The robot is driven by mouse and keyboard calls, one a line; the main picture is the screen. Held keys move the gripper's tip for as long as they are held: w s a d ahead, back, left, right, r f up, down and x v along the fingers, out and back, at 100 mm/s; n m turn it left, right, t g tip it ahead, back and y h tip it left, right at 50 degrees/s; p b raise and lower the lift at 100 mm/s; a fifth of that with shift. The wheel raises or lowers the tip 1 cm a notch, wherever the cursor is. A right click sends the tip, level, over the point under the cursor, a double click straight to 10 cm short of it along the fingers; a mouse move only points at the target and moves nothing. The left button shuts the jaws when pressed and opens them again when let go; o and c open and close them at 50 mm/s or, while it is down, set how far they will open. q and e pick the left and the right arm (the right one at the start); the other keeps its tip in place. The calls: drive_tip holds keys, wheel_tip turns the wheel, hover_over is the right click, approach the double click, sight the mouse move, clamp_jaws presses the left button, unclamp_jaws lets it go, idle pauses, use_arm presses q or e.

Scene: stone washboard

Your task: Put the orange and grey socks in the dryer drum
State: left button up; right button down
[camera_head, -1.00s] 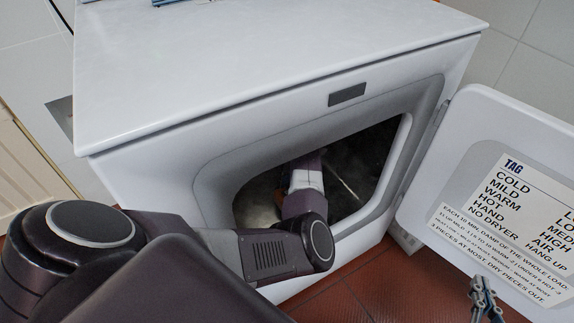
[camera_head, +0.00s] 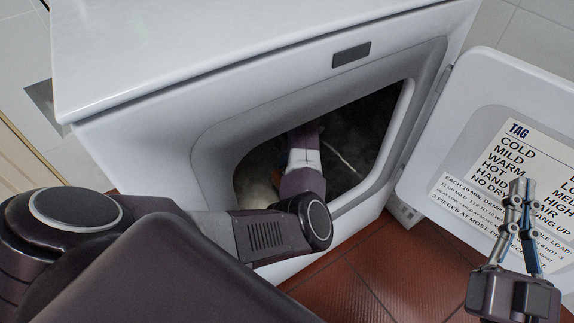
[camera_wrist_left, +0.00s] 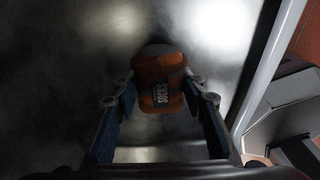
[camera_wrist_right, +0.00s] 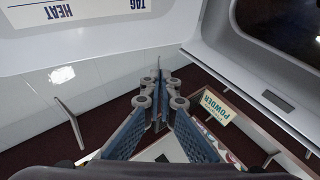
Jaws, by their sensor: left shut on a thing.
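The orange and grey socks (camera_wrist_left: 160,80), a bundle with a dark label reading SOCKS, sit between the fingers of my left gripper (camera_wrist_left: 160,88), which is shut on them. My left arm reaches through the open door of the dryer into the dark drum (camera_head: 365,135), and its gripper is mostly hidden inside there in the head view. The metallic drum wall (camera_wrist_left: 60,50) lies around and beyond the socks in the left wrist view. My right gripper (camera_head: 518,188) is shut and empty, in front of the open dryer door; it also shows in the right wrist view (camera_wrist_right: 158,80).
The dryer door (camera_head: 470,100) stands open to the right with a printed tag sheet (camera_head: 500,180). The white dryer top (camera_head: 220,50) is bare where seen. Red tiled floor (camera_head: 370,270) lies below. A powder box (camera_wrist_right: 215,107) shows in the right wrist view.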

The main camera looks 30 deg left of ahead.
use_arm(q)
drive_tip(key=shift+f, duration=0.15)
drive_tip(key=o, duration=1.2)
drive_tip(key=shift+r, duration=0.45)
drive_tip(key=r+p, duration=0.1)
drive_tip(key=r, duration=0.2)
drive_tip(key=shift+w+d+r+p, duration=0.1)
drive_tip(key=shift+w+r+p, duration=0.2)
drive_tip(key=shift+w+p, duration=0.05)
wheel_tip(320, 180, up, 3)
drive_tip(key=shift+w+d+f+p, duration=0.1)
drive_tip(key=shift+w+p, duration=0.05)
drive_tip(key=shift+p, duration=0.3)
drive_tip(key=shift+r, duration=0.25)
use_arm(e)
wheel_tip(320, 180, down, 14)
drive_tip(key=d+g+h, duration=0.2)
drive_tip(key=g, duration=0.5)
drive_tip(key=shift+s+h, duration=0.25)
drive_tip(key=shift+h, duration=0.05)
